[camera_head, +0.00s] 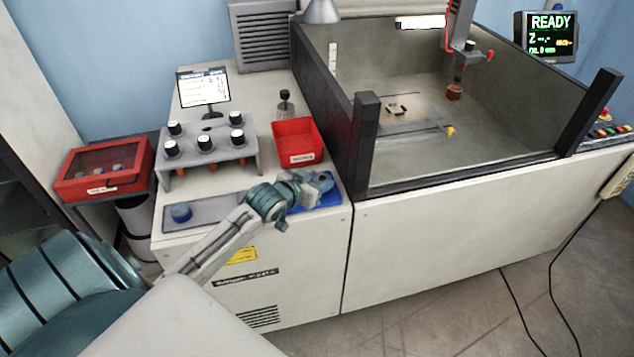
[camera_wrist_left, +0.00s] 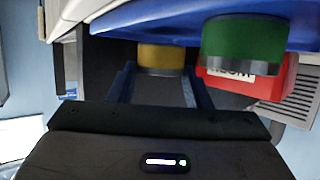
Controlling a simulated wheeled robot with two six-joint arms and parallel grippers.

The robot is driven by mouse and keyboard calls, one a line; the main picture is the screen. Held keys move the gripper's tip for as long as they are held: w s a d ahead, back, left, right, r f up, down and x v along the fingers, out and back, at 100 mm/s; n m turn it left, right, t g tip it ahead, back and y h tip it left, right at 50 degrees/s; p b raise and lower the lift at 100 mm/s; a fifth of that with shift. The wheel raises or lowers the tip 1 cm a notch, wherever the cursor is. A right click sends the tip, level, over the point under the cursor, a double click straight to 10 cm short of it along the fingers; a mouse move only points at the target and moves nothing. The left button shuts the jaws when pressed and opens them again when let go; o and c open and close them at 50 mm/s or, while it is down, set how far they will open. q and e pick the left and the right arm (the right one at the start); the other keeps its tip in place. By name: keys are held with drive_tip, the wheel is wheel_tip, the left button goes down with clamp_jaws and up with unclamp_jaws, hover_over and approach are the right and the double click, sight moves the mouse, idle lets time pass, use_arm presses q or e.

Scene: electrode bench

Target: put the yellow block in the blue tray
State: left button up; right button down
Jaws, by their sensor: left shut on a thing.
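My left gripper (camera_head: 322,182) is at the blue tray (camera_head: 330,198), on the front right corner of the white bench. In the left wrist view, the fingers (camera_wrist_left: 160,86) are shut on the yellow block (camera_wrist_left: 160,56), a short round piece with a dark end. The blue tray (camera_wrist_left: 140,17) lies right by the block there; I cannot tell whether they touch. A green round block (camera_wrist_left: 243,40) is at the tray, beside the yellow one. In the head view my gripper hides both blocks. My right gripper is not in view.
A red bin (camera_head: 297,142) stands just behind the tray. A grey rack (camera_head: 210,150) with several black-capped pieces is to the left. A blue round block (camera_head: 181,212) sits on a grey strip (camera_head: 210,208). The machine's dark wall (camera_head: 365,145) rises to the right.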

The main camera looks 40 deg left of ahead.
use_arm(q)
drive_tip(key=shift+d+f, duration=0.1)
drive_tip(key=shift+f, duration=0.55)
drive_tip(key=o, duration=1.3)
drive_tip(key=shift+s, duration=0.1)
drive_tip(key=v, duration=1.2)
drive_tip(key=shift+b, duration=0.3)
